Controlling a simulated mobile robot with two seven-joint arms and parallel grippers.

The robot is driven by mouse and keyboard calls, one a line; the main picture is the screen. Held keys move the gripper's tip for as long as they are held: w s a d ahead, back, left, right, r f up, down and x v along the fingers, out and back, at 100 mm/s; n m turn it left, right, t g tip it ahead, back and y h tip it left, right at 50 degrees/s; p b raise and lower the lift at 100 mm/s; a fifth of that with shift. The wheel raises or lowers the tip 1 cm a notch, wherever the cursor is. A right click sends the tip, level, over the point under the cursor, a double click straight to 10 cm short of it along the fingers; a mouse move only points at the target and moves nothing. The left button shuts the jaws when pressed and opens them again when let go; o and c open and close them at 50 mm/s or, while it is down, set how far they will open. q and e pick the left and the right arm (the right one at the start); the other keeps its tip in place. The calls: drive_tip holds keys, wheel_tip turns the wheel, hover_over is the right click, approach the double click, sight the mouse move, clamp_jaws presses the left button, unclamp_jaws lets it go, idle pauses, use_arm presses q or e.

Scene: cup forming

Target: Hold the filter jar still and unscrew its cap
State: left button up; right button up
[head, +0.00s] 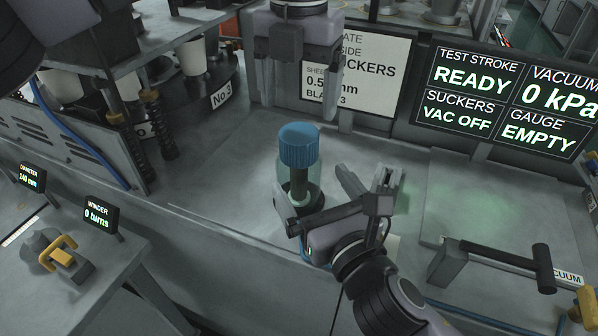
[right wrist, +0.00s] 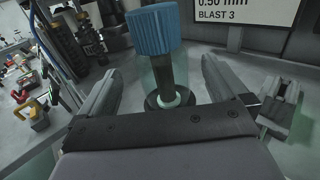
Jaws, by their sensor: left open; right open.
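The filter jar (head: 315,172) stands upright on the grey bench in the head view, with clear greenish walls and a dark core with a pale ring low down. Its ribbed blue cap (head: 299,145) is on top. My left gripper (head: 298,98) is open and empty above and behind the cap, fingers pointing down. My right gripper (head: 318,192) is open, low at the jar's near side. In the right wrist view the jar (right wrist: 178,78) and cap (right wrist: 153,30) show between its spread fingers; contact cannot be told. My right palm hides part of the jar's base.
A small grey block (head: 385,183) stands just right of my right gripper. A sign (head: 388,75) and a status screen (head: 508,95) stand behind. A plate with a black-handled bar (head: 500,258) is at the right. Shelves with white cups (head: 193,57) are at the left. Bench left of the jar is clear.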

sight(308, 178)
drive_tip(key=shift+x, duration=2.4)
